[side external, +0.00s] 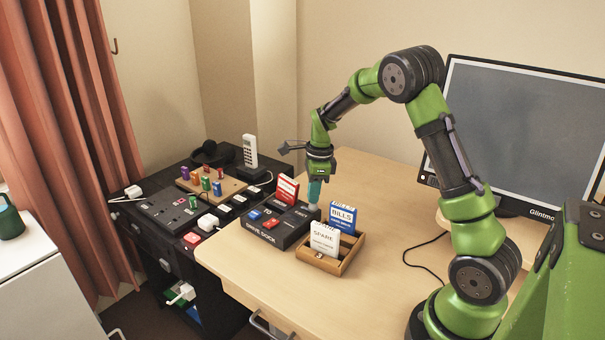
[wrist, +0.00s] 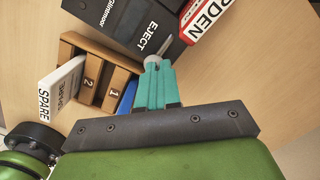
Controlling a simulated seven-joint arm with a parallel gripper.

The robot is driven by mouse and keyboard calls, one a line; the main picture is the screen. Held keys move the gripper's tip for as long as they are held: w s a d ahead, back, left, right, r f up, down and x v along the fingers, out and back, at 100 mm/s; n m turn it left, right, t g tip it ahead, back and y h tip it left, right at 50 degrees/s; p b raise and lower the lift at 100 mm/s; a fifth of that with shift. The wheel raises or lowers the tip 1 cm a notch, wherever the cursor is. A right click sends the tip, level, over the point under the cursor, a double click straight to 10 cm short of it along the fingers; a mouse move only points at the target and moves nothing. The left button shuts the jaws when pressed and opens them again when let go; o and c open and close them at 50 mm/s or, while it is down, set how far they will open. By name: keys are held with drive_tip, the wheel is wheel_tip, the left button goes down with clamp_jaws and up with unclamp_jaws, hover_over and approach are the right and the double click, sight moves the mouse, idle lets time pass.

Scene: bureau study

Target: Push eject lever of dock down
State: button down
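The black drive dock (side external: 284,232) sits on the desk's left part, with a red and white cartridge (side external: 286,189) standing in it. The dock (wrist: 143,14) shows at the top of the wrist view with the word EJECT near its corner. The pale grey eject lever (wrist: 152,59) is a small rounded piece beside that word, partly hidden by my fingers. My gripper (side external: 314,200) points down over the dock's right end. In the wrist view its teal fingertips (wrist: 153,66) are together with nothing between them, at the lever; whether they touch it I cannot tell.
A wooden tray (side external: 330,266) holding blue BILLS (side external: 342,217) and white SPARE (side external: 324,239) cartridges stands close in front of the dock. Left are a peg board (side external: 210,187), a phone (side external: 250,152) and a power strip (side external: 168,213). A monitor (side external: 525,135) is behind my arm.

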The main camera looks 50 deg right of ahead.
drive_tip(key=shift+w+a+f, duration=0.1)
drive_tip(key=shift+a+f, duration=0.05)
drive_tip(key=shift+a, duration=0.1)
drive_tip(key=shift+f, duration=0.2)
drive_tip(key=shift+s+d+r, duration=0.3)
drive_tip(key=shift+s+d, duration=0.3)
drive_tip(key=shift+s+d+r, duration=0.3)
drive_tip(key=shift+s+d, duration=0.25)
wheel_tip(320, 180, up, 17)
drive_tip(key=s+d, duration=0.1)
drive_tip(key=shift+s+d+f, duration=0.1)
